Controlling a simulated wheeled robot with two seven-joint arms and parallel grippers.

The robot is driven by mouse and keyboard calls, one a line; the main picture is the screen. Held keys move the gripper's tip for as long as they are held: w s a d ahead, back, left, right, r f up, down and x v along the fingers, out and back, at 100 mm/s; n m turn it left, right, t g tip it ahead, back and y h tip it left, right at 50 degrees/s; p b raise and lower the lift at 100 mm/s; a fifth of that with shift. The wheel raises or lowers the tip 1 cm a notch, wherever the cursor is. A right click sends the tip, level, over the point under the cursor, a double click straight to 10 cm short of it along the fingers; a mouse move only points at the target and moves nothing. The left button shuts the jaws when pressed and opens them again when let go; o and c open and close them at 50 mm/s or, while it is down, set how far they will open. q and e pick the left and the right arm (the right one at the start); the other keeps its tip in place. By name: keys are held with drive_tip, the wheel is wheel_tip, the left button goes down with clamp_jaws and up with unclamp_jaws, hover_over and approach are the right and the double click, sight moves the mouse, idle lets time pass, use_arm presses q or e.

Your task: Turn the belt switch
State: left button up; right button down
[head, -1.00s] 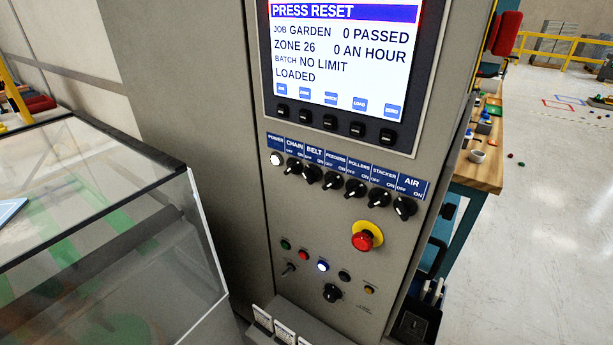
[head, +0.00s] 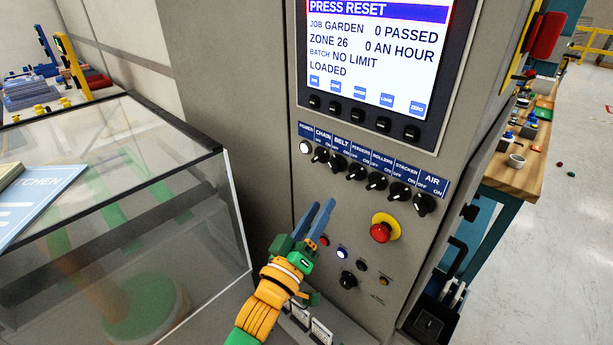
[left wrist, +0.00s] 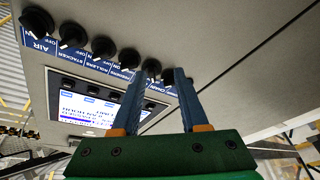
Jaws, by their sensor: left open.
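The belt switch (head: 337,163) is a black rotary knob under the BELT label on the grey control panel. It stands between the chain knob (head: 321,155) and the feeders knob (head: 356,172). Its pointer is too small to read surely. My left gripper (head: 324,205) is open and empty, its two blue-grey fingers pointing up towards the knob row from just below. In the left wrist view, the belt knob (left wrist: 151,67) shows between the fingertips (left wrist: 161,75), with a gap ahead of them. The right finger partly hides the chain knob. My right gripper is out of view.
A red emergency stop (head: 380,232) on a yellow ring sits right of my gripper. Small buttons and another black knob (head: 348,280) lie below. The screen (head: 378,50) above reads PRESS RESET. A clear-walled guard (head: 235,210) stands close on the left.

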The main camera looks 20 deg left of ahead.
sight(333, 169)
use_arm(q)
drive_tip(key=shift+t, duration=0.4)
drive_tip(key=w+r, duration=0.1)
drive_tip(key=w, duration=0.1)
drive_tip(key=w+r+p, duration=0.1)
drive_tip(key=w+r, duration=0.1)
drive_tip(key=w+r+p, duration=0.1)
drive_tip(key=w+r, duration=0.1)
drive_tip(key=shift+w, duration=0.15)
drive_tip(key=shift+n, duration=0.3)
clamp_jaws()
